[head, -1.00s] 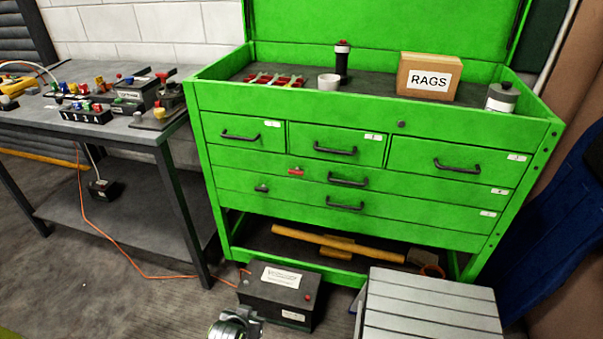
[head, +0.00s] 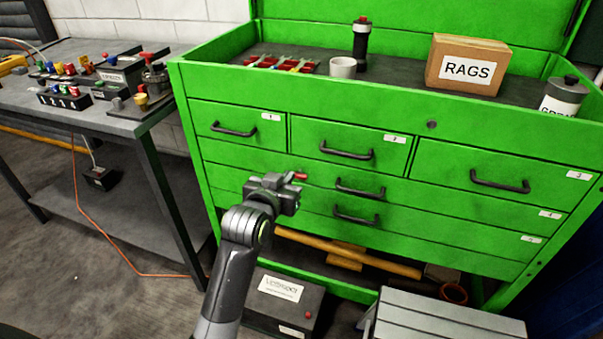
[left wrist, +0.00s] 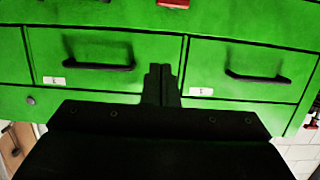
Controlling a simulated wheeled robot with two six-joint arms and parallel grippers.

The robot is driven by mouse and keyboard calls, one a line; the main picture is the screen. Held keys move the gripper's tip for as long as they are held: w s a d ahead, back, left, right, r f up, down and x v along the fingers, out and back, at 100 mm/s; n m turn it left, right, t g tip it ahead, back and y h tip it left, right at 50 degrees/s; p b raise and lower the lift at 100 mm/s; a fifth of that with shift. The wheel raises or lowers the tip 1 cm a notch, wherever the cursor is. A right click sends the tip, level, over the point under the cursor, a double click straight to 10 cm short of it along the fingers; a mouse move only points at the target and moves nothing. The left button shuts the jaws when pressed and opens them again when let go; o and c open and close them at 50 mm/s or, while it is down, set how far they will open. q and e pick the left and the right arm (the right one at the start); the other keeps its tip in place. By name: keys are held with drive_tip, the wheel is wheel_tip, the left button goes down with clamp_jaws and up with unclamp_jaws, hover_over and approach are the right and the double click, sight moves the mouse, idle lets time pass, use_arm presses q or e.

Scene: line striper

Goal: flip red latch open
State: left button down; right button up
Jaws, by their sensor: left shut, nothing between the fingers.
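The red latch (head: 300,176) is on the wide green drawer in the second row of the cabinet. In the head view only a small red part shows, past my left gripper (head: 284,193), which hides the rest. In the left wrist view the latch (left wrist: 172,3) is cut off by the top edge. My left gripper also shows there (left wrist: 161,72), its fingers together and empty, below the latch in the picture with green drawer front between them. Contact cannot be told from the head view. My right gripper is in neither view.
The green cabinet (head: 430,124) has several drawers with protruding black handles (head: 360,188). A black box (head: 285,295) and a grey stepped box (head: 440,320) stand on the floor before it. A workbench (head: 125,126) with small parts is at the left.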

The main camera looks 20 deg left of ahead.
use_arm(q)
drive_tip(key=b, duration=0.1)
hover_over(299, 174)
drive_tip(key=s+d, duration=0.1)
drive_tip(key=s, duration=0.2)
wheel_tip(299, 174, down, 2)
drive_tip(key=shift+f, duration=0.25)
wheel_tip(299, 174, down, 3)
drive_tip(key=shift+w+d+r, duration=0.1)
drive_tip(key=shift+w+r, duration=0.05)
drive_tip(key=shift+r, duration=0.05)
drive_tip(key=shift+f+b, duration=0.3)
drive_tip(key=shift+f, duration=0.45)
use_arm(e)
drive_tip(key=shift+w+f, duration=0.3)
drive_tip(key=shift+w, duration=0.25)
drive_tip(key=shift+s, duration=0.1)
